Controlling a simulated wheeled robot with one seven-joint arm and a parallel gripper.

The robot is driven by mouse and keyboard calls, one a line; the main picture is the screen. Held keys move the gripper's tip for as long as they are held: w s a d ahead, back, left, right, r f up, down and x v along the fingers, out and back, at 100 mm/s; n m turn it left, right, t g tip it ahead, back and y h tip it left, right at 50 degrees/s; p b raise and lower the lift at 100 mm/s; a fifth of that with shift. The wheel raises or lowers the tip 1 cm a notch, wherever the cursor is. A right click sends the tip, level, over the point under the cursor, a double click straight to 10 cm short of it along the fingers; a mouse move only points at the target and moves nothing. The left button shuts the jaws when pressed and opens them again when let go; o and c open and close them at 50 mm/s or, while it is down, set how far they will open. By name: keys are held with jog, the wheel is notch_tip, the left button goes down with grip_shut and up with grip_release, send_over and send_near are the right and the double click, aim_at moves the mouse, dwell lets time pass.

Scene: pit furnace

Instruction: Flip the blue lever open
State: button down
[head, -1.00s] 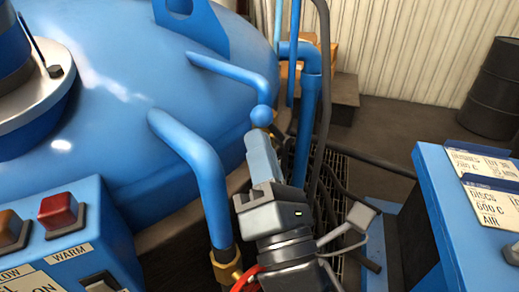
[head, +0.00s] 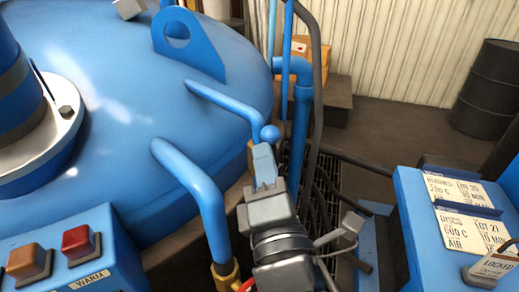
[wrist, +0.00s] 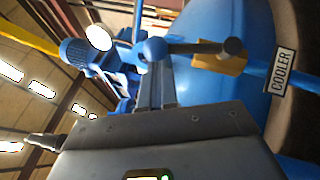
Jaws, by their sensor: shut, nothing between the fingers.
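The blue lever shows mainly as its round blue ball knob (head: 270,133), beside the end of a bent blue pipe on the furnace lid. In the wrist view the ball (wrist: 155,48) has a grey rod running right to a dark pivot above a brass valve body (wrist: 218,63). My gripper (head: 263,150) is shut and empty, with its tips just below the ball in the head view. In the wrist view the closed fingers (wrist: 154,82) point up toward the ball. I cannot tell whether they touch it. The lever's rod is mostly hidden in the head view.
A thick bent blue pipe (head: 203,190) stands close left of my gripper. A control box with a red button (head: 78,243) is at lower left. A blue stand with label cards (head: 455,205) is at right. Dark hoses (head: 313,130) run behind.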

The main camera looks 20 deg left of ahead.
jog(key=w+p, duration=0.1)
jog(key=r+m+g+h+p, duration=0.1)
jog(key=p, duration=0.1)
jog(key=shift+w+d+r+m, duration=0.2)
jog(key=shift+w+d+m, duration=0.1)
jog(key=shift+w+d, duration=0.1)
jog(key=shift+w+d+r, duration=0.1)
dwell(0.5)
